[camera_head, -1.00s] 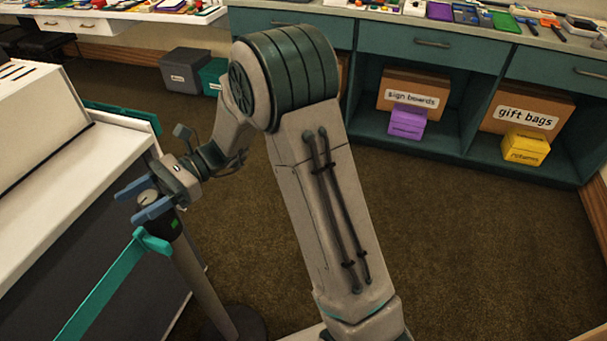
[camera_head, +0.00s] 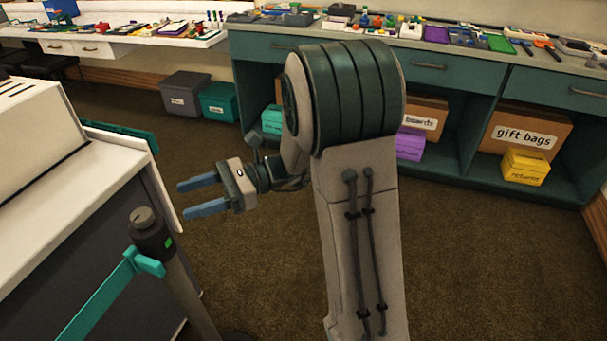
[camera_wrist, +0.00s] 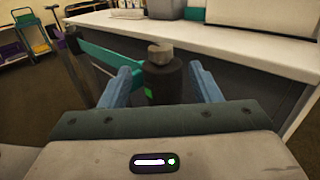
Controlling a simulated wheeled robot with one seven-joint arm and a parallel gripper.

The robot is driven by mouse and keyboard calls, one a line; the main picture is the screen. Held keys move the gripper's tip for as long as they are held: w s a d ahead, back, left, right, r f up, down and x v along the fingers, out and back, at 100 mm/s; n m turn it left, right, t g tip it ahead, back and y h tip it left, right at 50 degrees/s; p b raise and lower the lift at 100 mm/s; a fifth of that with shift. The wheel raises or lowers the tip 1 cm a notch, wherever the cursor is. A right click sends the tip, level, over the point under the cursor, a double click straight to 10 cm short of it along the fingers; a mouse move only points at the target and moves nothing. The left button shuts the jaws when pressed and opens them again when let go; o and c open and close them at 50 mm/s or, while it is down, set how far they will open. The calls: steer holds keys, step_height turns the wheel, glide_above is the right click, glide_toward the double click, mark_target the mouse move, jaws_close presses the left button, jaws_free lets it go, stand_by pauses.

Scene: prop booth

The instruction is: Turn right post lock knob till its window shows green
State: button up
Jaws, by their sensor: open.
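The post's lock knob (camera_head: 143,216) is a grey cap on top of a dark post head (camera_head: 152,236). A small window (camera_head: 168,243) on the side of the head shows green. In the wrist view the knob (camera_wrist: 160,53) stands beyond the fingers, with the green window (camera_wrist: 148,93) below it. A teal belt (camera_head: 100,295) runs from the head to the lower left. My gripper (camera_head: 200,195) is open and empty, above and to the right of the knob and apart from it. Its two blue fingers point left.
A white counter (camera_head: 105,170) with a dark front stands close to the left of the post. A teal cabinet (camera_head: 470,62) with boxes on its shelves stands at the back right. The brown carpet (camera_head: 480,260) is clear on the right.

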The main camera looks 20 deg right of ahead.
steer(key=s+d+r+n+g+h+p, duration=0.1)
steer(key=s+d+r+n+h+p, duration=0.1)
steer(key=s+n+h+p, duration=0.3)
steer(key=s+d+r+n+g+h+p, duration=0.1)
steer(key=s+d+r+n+h+p, duration=0.15)
steer(key=s+n+h, duration=0.35)
steer(key=s+d+r+n+t+h+p, duration=0.3)
steer(key=d+r+n+t+h+p, duration=0.3)
steer(key=d, duration=0.5)
steer(key=shift+d+r+h+p, duration=0.15)
steer(key=shift+d+h+p, duration=0.05)
steer(key=shift+h+p, duration=0.35)
stand_by(0.7)
